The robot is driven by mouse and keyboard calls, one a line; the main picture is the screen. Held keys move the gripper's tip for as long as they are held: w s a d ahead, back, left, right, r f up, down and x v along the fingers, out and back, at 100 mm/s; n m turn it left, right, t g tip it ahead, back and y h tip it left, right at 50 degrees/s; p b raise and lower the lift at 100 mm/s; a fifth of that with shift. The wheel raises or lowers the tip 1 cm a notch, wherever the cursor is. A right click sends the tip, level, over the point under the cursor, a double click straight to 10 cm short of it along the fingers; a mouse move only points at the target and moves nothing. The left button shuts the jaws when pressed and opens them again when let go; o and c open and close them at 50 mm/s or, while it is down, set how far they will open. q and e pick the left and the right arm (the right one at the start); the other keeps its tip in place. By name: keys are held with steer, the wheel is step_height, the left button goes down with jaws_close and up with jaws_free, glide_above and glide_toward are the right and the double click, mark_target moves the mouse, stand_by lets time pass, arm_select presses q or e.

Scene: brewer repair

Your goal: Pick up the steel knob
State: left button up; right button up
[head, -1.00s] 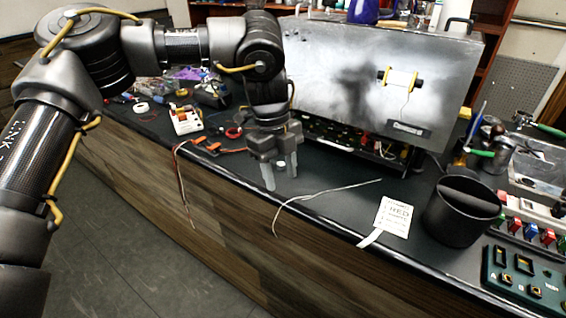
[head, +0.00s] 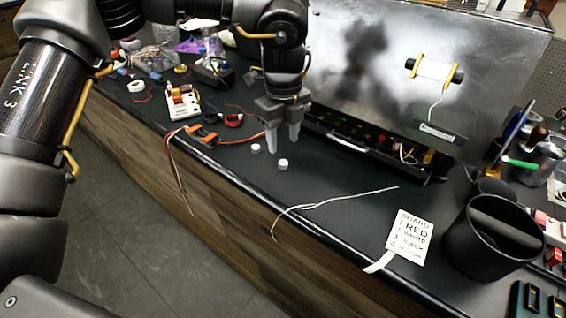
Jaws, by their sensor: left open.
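Two small, pale, round knob-like pieces stand on the dark bench top near its front edge: a left one (head: 256,149) and a right one (head: 283,164). I cannot tell from their look which is the steel knob. My left gripper (head: 282,145) points down with its two pale fingers apart and nothing between them. Its fingertips show just above and behind the right piece, and right of the left piece. The gap in height is hard to judge. My right gripper is out of view.
A large open metal brewer casing (head: 395,75) stands behind, with a wire spool (head: 434,71) on it. An orange clamp (head: 201,135) and loose wires lie left. A loose pale wire (head: 335,200), a printed card (head: 409,238) and a black bin (head: 492,238) are right.

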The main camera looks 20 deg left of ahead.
mark_target(283, 162)
arm_select(q)
steer(key=shift+w+f, duration=0.1)
steer(key=shift+f, duration=1)
steer(key=shift+a+f, duration=0.1)
steer(key=shift+f, duration=0.15)
step_height(283, 162, down, 4)
steer(key=shift+w+r+p, duration=0.1)
steer(key=shift+r+p, duration=0.05)
steer(key=shift+p, duration=0.6)
steer(key=shift+f, duration=0.35)
steer(key=c, duration=1)
jaws_close()
steer(key=shift+r, duration=0.1)
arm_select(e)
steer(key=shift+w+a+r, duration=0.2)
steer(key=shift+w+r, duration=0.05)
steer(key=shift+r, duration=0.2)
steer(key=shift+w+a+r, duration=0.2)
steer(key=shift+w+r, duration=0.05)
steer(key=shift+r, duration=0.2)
